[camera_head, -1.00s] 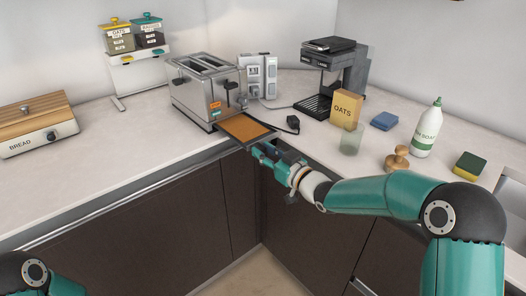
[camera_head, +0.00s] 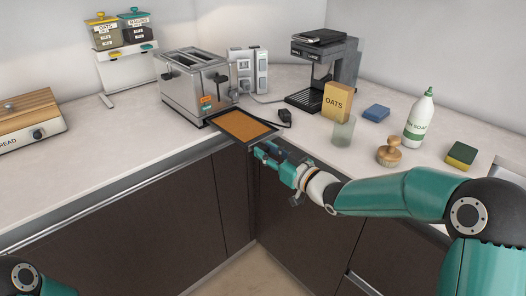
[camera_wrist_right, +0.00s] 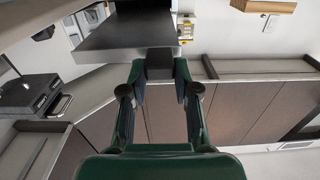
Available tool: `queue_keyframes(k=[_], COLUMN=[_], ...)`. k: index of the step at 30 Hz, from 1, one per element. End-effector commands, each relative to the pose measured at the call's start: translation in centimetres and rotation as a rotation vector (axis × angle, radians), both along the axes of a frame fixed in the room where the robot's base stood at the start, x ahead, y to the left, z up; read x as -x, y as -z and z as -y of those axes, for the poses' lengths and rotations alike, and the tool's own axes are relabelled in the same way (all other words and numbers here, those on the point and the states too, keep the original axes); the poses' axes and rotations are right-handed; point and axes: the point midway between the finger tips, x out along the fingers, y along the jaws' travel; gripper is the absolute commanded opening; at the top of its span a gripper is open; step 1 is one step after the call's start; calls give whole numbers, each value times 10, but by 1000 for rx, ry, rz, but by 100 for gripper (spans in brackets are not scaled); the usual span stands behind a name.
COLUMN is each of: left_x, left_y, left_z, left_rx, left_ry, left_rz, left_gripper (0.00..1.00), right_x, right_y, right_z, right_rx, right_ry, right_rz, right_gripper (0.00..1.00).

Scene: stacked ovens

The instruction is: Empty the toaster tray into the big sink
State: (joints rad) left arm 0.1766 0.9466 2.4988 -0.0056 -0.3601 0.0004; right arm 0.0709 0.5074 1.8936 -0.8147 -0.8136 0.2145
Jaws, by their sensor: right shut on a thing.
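The toaster tray (camera_head: 217,121) is a flat dark-rimmed tray with an orange-brown layer of crumbs on it. It sits level in front of the steel toaster (camera_head: 186,95), over the counter's inner corner. I cannot tell whether its rear edge is clear of the toaster. My right gripper (camera_head: 259,150) is shut on the tray's near end. In the right wrist view the gripper (camera_wrist_right: 160,66) grips a small block at the end of the tray's dark slab (camera_wrist_right: 125,32). My left gripper is out of view. A steel edge (camera_head: 512,170) at the right may be the sink's.
A glass (camera_head: 343,133), an oats box (camera_head: 337,101), a wooden brush (camera_head: 389,152), a soap bottle (camera_head: 418,120) and a sponge (camera_head: 461,155) stand on the right counter. A black plug (camera_head: 284,115) lies near the tray. The coffee machine (camera_head: 322,70) stands behind.

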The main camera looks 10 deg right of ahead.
Motion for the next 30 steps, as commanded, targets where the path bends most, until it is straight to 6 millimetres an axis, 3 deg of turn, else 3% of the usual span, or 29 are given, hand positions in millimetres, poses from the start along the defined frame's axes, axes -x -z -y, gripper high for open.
queue_keyframes(k=[30], left_x=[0], left_y=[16], left_z=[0], left_rx=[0], left_ry=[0], left_rz=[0], left_gripper=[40], right_x=[54], right_y=[0], right_z=[31], right_rx=[0], right_ry=[1], right_rz=[0], right_gripper=[0])
